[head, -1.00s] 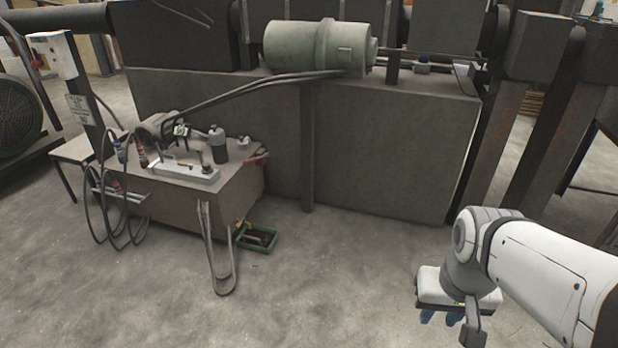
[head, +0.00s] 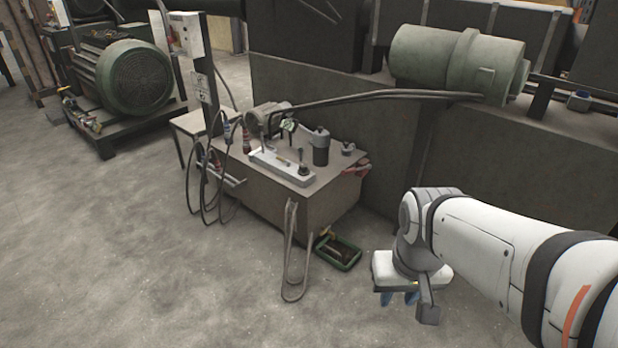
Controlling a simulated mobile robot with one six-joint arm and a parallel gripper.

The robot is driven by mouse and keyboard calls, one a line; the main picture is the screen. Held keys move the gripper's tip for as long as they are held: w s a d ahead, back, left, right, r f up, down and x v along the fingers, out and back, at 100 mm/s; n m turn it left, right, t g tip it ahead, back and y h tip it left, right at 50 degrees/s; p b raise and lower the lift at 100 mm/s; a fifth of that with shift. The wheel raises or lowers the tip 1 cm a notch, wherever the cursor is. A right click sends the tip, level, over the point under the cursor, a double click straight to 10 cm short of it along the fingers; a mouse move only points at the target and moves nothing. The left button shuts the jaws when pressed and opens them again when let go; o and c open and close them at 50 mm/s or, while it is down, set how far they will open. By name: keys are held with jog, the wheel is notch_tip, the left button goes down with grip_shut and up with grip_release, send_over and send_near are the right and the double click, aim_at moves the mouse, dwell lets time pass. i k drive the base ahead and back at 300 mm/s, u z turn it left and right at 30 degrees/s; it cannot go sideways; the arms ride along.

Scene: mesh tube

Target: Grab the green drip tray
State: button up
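The green drip tray (head: 350,265) lies on the concrete floor at the right foot of the bench box. It is a shallow tray with a green rim and dark contents, and a yellowish item shows at its back left edge. My gripper (head: 400,298) hangs to the right of the tray in the picture, pointing down, with its blue fingertips low. The gripper is apart from the tray. The small fingers are partly hidden under the white gripper body, so their opening is unclear.
A bench box (head: 330,205) carries a pump, bottles and hoses. A large dark machine wall (head: 385,150) stands behind. A green motor (head: 135,78) stands at the far left. The front floor is clear.

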aim_at(342, 254)
jog(key=u, duration=0.15)
jog(key=i, duration=1.65)
jog(key=z, duration=0.8)
jog(key=k, duration=0.9)
jog(key=z, duration=0.1)
jog(key=i, duration=0.9)
jog(key=u, duration=0.05)
